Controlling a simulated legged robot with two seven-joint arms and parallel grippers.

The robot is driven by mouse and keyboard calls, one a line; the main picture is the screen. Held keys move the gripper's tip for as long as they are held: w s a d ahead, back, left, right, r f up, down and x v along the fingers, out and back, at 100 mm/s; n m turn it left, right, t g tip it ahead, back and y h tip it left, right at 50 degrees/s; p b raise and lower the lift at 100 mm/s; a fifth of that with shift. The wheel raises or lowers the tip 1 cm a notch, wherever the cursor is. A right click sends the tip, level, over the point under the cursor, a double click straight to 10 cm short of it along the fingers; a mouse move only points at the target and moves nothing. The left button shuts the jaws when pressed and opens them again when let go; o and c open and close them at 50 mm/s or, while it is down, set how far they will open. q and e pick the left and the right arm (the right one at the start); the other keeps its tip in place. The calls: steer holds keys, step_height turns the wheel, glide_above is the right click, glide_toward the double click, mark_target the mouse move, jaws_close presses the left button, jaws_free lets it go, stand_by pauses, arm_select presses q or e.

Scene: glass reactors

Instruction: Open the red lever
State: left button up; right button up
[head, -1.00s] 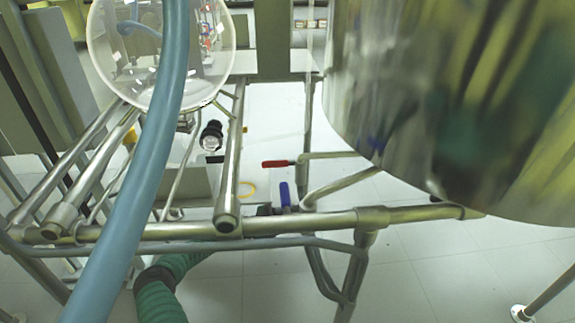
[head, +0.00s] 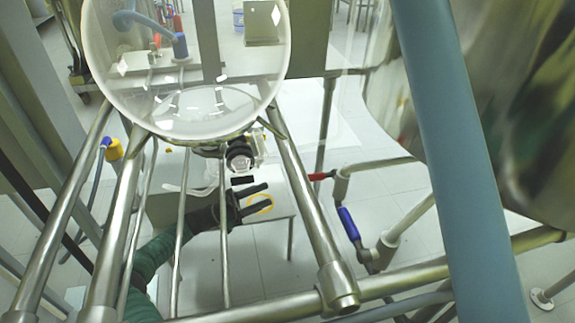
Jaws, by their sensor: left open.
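The red lever (head: 320,176) is a short handle on a metal pipe fitting, right of centre in the head view. It points left from the pipe. My left gripper (head: 268,196) is open and empty, with its dark fingers pointing right. It is to the left of the red lever and a little lower in the picture, apart from it. Metal rods cross in front of my green-sleeved left arm. My right gripper is not in view.
A blue lever (head: 349,223) sits just below the red one. A steel frame rod (head: 302,195) stands between my left gripper and the levers. A round glass vessel (head: 185,65) is above. A thick blue hose (head: 455,170) crosses the right side.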

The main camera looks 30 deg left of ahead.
arm_select(q)
steer(key=b+x, duration=0.2)
steer(key=x, duration=0.4)
steer(key=b+x, duration=0.3)
steer(key=x, duration=0.4)
steer(key=shift+s+d, duration=0.2)
steer(key=shift+d, duration=0.1)
steer(key=shift+m, duration=0.3)
steer(key=x, duration=0.1)
steer(key=b+x, duration=0.1)
steer(key=x, duration=0.3)
steer(key=shift+s+d+r+b, duration=0.25)
steer(key=shift+d+r+b, duration=0.1)
steer(key=shift+d+r, duration=0.05)
steer(key=shift+a+f, duration=0.15)
steer(key=shift+a, duration=0.25)
steer(key=shift+c, duration=0.4)
steer(key=shift+d, duration=0.15)
steer(key=c, duration=0.7)
jaws_close()
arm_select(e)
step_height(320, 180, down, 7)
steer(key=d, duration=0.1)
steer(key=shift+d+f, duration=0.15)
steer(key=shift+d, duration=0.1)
